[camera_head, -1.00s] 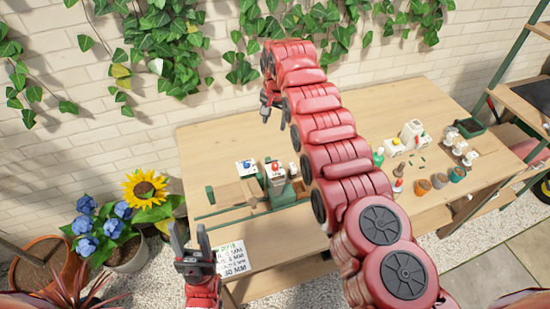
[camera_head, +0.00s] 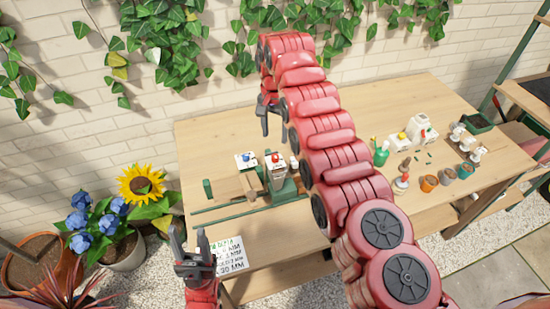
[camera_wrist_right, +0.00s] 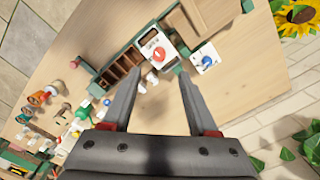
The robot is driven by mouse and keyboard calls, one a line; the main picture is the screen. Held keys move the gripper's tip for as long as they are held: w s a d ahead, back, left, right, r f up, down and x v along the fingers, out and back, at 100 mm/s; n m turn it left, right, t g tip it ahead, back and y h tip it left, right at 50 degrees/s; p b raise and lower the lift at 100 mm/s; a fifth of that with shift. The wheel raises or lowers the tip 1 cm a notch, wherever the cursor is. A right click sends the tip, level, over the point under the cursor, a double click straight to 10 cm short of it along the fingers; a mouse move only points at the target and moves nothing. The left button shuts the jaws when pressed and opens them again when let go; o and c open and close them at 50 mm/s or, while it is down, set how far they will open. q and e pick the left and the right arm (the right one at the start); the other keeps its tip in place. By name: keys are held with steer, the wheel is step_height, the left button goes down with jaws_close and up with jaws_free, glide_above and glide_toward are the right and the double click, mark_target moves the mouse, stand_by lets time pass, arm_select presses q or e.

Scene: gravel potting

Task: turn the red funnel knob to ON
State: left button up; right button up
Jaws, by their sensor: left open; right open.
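The red knob (camera_head: 275,157) sits on top of a white panel on the green funnel stand (camera_head: 279,184) at the middle of the table. In the right wrist view the red knob (camera_wrist_right: 158,53) shows on its white panel, beyond and between my fingertips. My right gripper (camera_head: 267,125) is open and empty, raised above and behind the stand; its fingers also show in the right wrist view (camera_wrist_right: 158,95). My left gripper (camera_head: 190,243) is open and empty at the table's front left, beside a written card (camera_head: 232,258). The knob's exact setting is too small to read.
A blue knob on a white panel (camera_head: 246,160) stands just left of the red one. Pots (camera_head: 429,183), a green bottle (camera_head: 381,153) and white containers (camera_head: 421,130) stand at the right of the table (camera_head: 340,230). A sunflower pot (camera_head: 124,250) stands off the left side.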

steer(key=p, duration=0.3)
glide_above(275, 156)
step_height(275, 156, down, 5)
steer(key=shift+s+r, duration=0.1)
step_height(275, 156, down, 4)
steer(key=shift+f, duration=0.1)
jaws_close()
